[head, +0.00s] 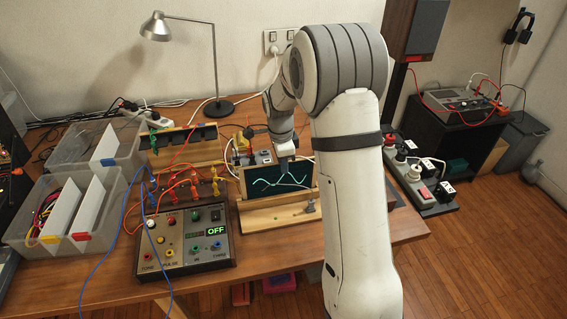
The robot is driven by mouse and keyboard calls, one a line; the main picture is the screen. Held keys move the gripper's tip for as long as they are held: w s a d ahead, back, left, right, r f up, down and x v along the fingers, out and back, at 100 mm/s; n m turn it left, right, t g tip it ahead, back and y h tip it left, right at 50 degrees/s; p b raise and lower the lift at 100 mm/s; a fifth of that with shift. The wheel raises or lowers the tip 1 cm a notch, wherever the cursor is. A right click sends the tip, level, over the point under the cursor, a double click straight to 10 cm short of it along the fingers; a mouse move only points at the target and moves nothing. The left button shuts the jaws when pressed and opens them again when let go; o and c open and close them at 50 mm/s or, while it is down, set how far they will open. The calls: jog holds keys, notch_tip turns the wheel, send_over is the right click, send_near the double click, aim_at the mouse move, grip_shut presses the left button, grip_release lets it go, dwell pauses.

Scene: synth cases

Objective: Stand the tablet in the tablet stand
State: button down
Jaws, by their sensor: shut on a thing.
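The tablet (264,186) has a dark screen with a pale green wavy trace and stands upright, leaning back a little. My gripper (288,157) is shut on its top edge, right of the middle; the fingertips are small and partly lost against the screen. The tablet stand (262,218) is light wood with a front ledge. The tablet's lower edge is right at the stand, behind the ledge; I cannot tell whether it rests in the slot or hangs just above it.
A control box (184,236) with knobs and an OFF display is close on the left, with blue, orange and red leads around it. Clear plastic bins (105,225) stand farther left. A desk lamp (216,108) is behind.

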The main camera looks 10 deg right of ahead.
jog(key=c, duration=1.5)
grip_release()
jog(key=shift+a+r, duration=0.15)
jog(key=shift+r, duration=1.8)
jog(key=shift+a+r, duration=0.1)
jog(key=shift+r, duration=1.85)
